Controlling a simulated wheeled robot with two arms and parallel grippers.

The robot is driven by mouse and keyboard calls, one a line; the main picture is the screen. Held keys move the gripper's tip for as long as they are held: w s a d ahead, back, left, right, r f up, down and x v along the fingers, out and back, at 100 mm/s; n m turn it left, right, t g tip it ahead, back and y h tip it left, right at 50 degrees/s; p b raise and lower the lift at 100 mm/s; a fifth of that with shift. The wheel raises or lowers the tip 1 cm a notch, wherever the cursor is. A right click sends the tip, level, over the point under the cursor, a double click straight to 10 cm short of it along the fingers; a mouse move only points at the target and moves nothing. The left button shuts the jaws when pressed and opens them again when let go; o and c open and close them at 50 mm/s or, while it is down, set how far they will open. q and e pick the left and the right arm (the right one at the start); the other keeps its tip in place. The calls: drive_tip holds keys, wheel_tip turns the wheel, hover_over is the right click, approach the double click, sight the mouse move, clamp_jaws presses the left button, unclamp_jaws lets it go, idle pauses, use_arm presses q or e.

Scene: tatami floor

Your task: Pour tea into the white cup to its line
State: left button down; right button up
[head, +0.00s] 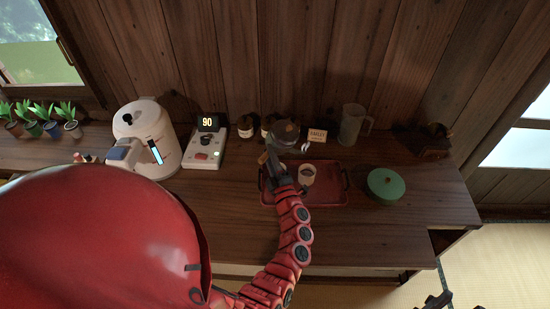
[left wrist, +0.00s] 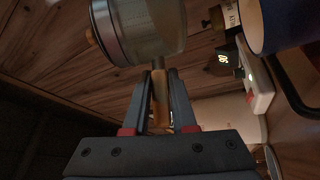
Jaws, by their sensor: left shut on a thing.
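The white cup (head: 307,174) stands on the red tray (head: 335,196), with something dark inside; its line and level are too small to read. My left gripper (head: 273,166) is shut on the handle (left wrist: 160,98) of a grey, glassy teapot (head: 285,132). In the left wrist view the pot's body (left wrist: 140,30) is just beyond my fingers. In the head view the pot is behind and slightly left of the cup, with a pale spout tip near the cup's far side. I cannot tell its exact tilt, and no stream shows. A dark pronged shape, likely my right gripper (head: 434,301), is at the lower right edge.
A white kettle (head: 146,140) and a control box (head: 205,145) reading 90 stand left. Dark jars (head: 246,126), a small sign (head: 317,136) and a clear pitcher (head: 353,124) line the back. A green round lid (head: 385,184) lies right of the tray. Potted plants (head: 50,125) stand far left.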

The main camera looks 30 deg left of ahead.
use_arm(q)
drive_tip(key=shift+a, duration=0.2)
drive_tip(key=shift+d+r, duration=0.2)
drive_tip(key=shift+d, duration=0.2)
drive_tip(key=shift+a, duration=0.1)
drive_tip(key=shift+d+r+m+t+y+b, duration=0.25)
drive_tip(key=shift+r+m+t, duration=0.3)
drive_tip(key=shift+m+t, duration=0.25)
drive_tip(key=shift+d+r+m+t+y+b, duration=0.1)
drive_tip(key=shift+r+m+t+y+b, duration=0.15)
drive_tip(key=shift+r+m+t, duration=0.45)
idle(5.2)
